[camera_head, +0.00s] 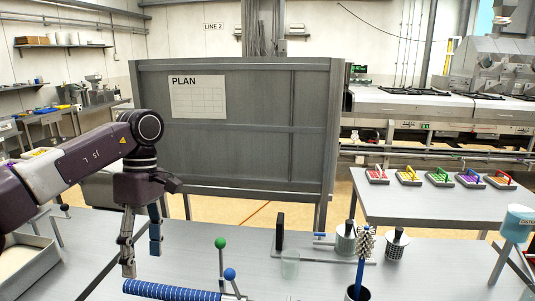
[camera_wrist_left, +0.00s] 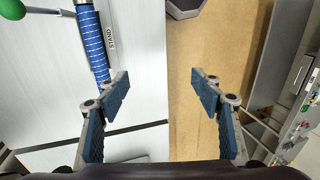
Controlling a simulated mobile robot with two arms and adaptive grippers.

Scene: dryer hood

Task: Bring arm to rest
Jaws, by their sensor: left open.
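My left arm comes in from the left, and its gripper (camera_head: 142,250) hangs over the left part of the grey work table (camera_head: 190,240). Its two blue-padded fingers point down and stand apart, with nothing between them. In the left wrist view the gripper (camera_wrist_left: 161,88) is wide open, with the table edge and tan floor beyond the fingers. A blue striped tube (camera_head: 172,291) lies at the table's front, right of the gripper and apart from it. It also shows in the wrist view (camera_wrist_left: 93,45), beside a label reading STAND. My right gripper is not in view.
Levers with a green ball (camera_head: 220,243) and a blue ball (camera_head: 230,274) rise near the tube. A clear cup (camera_head: 290,264), perforated metal cups (camera_head: 396,246) and a brush in a dark pot (camera_head: 358,293) stand further right. A grey board (camera_head: 240,150) stands behind the table.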

